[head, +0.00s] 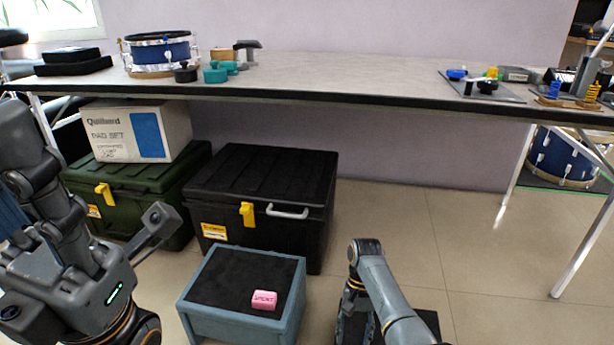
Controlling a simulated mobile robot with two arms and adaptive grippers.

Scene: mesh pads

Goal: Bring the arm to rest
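My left arm (75,250) comes in from the left edge, folded, with a lit green strip on one link and a bracket reaching right in front of the green case. No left fingertips show. My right arm (385,285) rises from the bottom edge to a bent joint, right of the blue-grey stool (195,312). A part of it hangs down from that joint and runs out of the frame, so no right fingertips show. A pink block (264,300) with dark lettering lies on the stool's dark top, apart from both arms.
A long table (350,78) crosses the back, bearing a blue drum (160,48), dark pads (70,62), teal pieces and small tools. Under it stand a black case (265,190), a green case (140,185) and a white box (110,138). Tiled floor (470,240) is clear at right.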

